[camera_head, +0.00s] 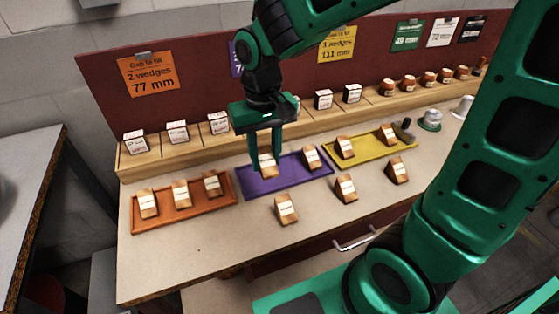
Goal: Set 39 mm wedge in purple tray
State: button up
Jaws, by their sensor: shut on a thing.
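My gripper (266,168) points down over the left part of the purple tray (290,181). It is shut on a small wooden wedge (269,171) with a white label, between its green fingers. The wedge is at or just above the tray floor; I cannot tell if it touches. The label is too small to read, so I cannot confirm its 39 mm size. Another labelled wedge (312,158) stands in the right part of the purple tray, apart from the held one.
The orange tray (190,218) at left holds three wedges. The yellow tray (372,152) at right holds two. Loose wedges stand in front: one (286,209), another (346,189), a third (398,170). A wooden shelf (163,158) with boxes runs behind. The front left bench is clear.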

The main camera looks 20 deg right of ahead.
send_over(283, 169)
notch_tip(283, 169, down, 6)
jog(key=shift+f, duration=2.2)
jog(key=shift+f, duration=0.1)
jog(key=o, duration=1)
notch_tip(283, 169, up, 12)
jog(key=shift+r, duration=0.15)
